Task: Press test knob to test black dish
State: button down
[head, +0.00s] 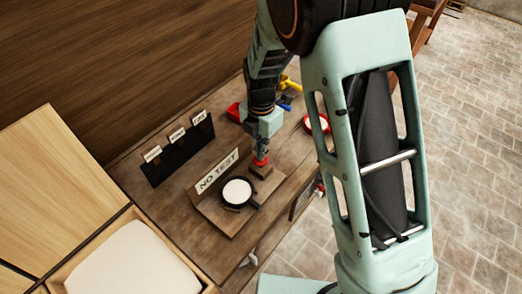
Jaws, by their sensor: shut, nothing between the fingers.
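The black dish (225,204), with white contents, sits on a wooden test stand (213,219) on the table. A sign reading "NO TEST" (217,172) stands behind the dish. A red knob (261,162) shows on the wooden block at the right of the stand. My gripper (261,152) is shut and empty, pointing down right at the knob from above. Whether its fingertips touch the knob, I cannot tell. The gripper partly hides the knob.
A red dish with white contents (317,124) is near the table's right edge, close to my arm. Red, yellow (290,83) and blue items lie behind my gripper. A black rack (180,158) with several labels stands at the back left. An open wooden box (60,285) holds something white.

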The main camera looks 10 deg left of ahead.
jog(key=shift+f+b, duration=1.3)
jog(key=shift+f, duration=0.05)
jog(key=shift+r, duration=0.1)
jog(key=shift+r+p, duration=0.45)
jog(key=shift+r, duration=0.05)
notch_tip(320, 180, up, 13)
jog(key=p, duration=0.1)
